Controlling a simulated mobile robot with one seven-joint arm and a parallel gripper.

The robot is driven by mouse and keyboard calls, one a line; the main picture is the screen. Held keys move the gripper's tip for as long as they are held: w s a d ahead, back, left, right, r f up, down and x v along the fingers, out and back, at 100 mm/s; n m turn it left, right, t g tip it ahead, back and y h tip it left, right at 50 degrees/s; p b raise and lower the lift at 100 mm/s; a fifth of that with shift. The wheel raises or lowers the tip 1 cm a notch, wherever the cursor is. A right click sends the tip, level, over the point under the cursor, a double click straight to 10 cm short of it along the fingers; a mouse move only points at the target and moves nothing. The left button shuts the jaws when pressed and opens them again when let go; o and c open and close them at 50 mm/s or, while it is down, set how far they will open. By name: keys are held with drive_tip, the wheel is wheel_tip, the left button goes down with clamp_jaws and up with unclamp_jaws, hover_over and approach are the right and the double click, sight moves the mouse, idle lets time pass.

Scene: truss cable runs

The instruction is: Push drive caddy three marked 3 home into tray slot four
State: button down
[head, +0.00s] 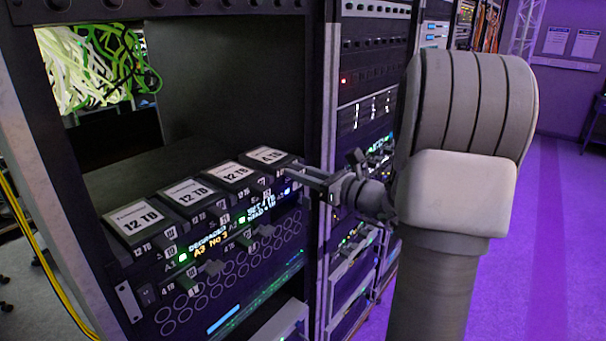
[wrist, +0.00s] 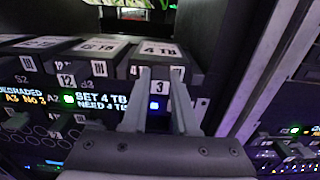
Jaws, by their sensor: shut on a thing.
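Drive caddy three (wrist: 157,50) is the rightmost of the row of drives, with a white 4 TB label on top and a 3 on its front tab. It also shows in the head view (head: 266,156). My gripper (wrist: 160,78) is shut on its front, one finger on each side of the 3 tab; in the head view my gripper (head: 303,171) reaches in from the right. The caddy sits in the rightmost place of the tray (head: 240,262). The fingers hide part of its front, and I cannot tell how deep it sits.
Other drives (head: 139,219) with 12 TB labels stand in a row to the left. Lit text on the tray front (wrist: 100,101) reads SET 4 TB, NEED 4 TB. A rack upright (head: 322,80) stands close on the right. Yellow cable (head: 37,250) hangs at the left.

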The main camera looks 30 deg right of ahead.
drive_tip(key=shift+w+a, duration=0.1)
drive_tip(key=shift+w, duration=0.05)
drive_tip(key=c, duration=0.6)
unclamp_jaws()
drive_tip(key=b+v, duration=0.2)
drive_tip(key=v, duration=1.5)
drive_tip(key=shift+s, duration=0.25)
